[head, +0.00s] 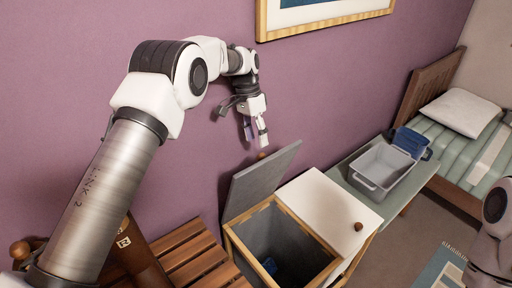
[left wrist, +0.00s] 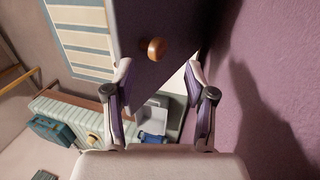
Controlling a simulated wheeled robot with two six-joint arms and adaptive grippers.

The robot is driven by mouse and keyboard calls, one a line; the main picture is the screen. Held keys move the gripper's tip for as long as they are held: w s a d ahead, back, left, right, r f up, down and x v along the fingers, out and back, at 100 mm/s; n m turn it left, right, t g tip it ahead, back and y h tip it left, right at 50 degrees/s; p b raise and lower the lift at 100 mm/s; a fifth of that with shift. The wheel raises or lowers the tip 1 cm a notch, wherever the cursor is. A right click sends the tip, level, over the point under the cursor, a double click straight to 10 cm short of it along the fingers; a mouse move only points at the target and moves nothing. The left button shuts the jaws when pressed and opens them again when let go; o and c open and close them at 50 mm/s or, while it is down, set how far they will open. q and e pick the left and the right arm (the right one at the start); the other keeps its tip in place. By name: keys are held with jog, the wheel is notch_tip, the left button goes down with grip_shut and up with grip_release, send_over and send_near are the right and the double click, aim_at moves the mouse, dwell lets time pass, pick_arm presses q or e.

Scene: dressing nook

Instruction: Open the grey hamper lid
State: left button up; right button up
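The grey hamper lid (head: 258,180) stands raised, tilted up steeply at the wall side of its bin, so the bin (head: 236,243) is uncovered. Its round wooden knob (head: 262,155) shows at the lid's upper edge. My left gripper (head: 257,140) is just above the lid, near the knob. In the left wrist view the fingers of my left gripper (left wrist: 159,70) are apart with nothing held. The grey lid (left wrist: 180,45) and its knob (left wrist: 155,48) show beyond the fingertips there. My right gripper is out of view.
A white lid (head: 325,210) with a wooden knob lies shut beside the open bin. A grey tub (head: 383,167) stands on a bench to the right. A slatted wooden seat (head: 190,255) is at left. The purple wall is close behind.

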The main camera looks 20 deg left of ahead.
pick_arm(q)
jog(key=r, duration=0.4)
jog(key=shift+d, duration=0.2)
